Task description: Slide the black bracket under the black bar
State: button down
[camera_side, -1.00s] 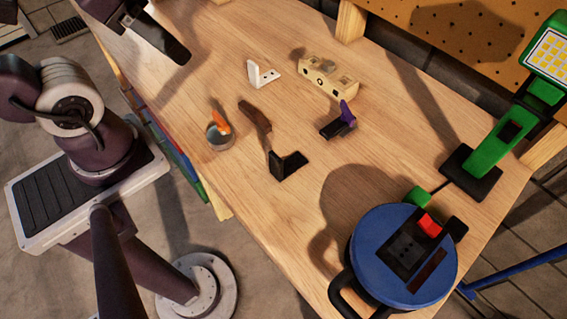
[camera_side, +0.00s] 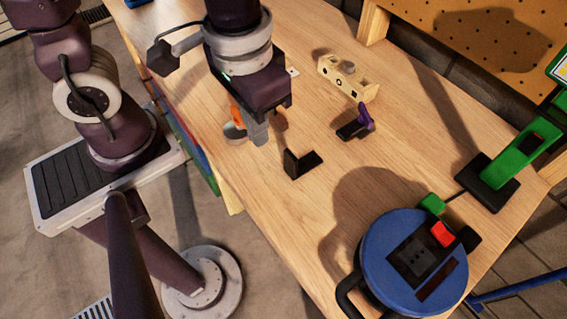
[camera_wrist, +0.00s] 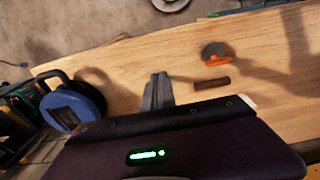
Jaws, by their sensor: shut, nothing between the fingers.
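The black bracket (camera_side: 300,163), an L-shaped piece with one upright leg, stands on the wooden bench in the side view; I cannot make it out in the wrist view. My gripper (camera_side: 259,136) points down, shut and empty, left of the bracket and apart from it in the side view. Its grey fingers also show in the wrist view (camera_wrist: 158,92). A dark brown bar (camera_wrist: 211,84) lies beside the fingers in the wrist view; in the side view my gripper hides most of it. A black piece with a purple upright part (camera_side: 355,127) lies right of and beyond the bracket.
A grey round thing with an orange part (camera_side: 235,127) sits near the bench's left edge. A pale block with holes (camera_side: 347,80) stands toward the back. A blue cable reel (camera_side: 382,255) and a green lamp (camera_side: 510,160) take up the right side.

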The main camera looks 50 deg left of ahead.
aim_at(315, 156)
jog(key=shift+g, duration=0.3)
jog(key=f, duration=0.4)
jog(key=d+f, duration=0.1)
jog(key=f, duration=0.6)
jog(key=shift+s+d+f, duration=0.35)
jog(key=shift+f, duration=0.05)
jog(key=w, duration=0.3)
jog(key=shift+r, duration=0.15)
jog(key=shift+w, duration=0.45)
jog(key=shift+w, duration=0.1)
jog(key=w, duration=0.8)
jog(key=shift+a, duration=0.1)
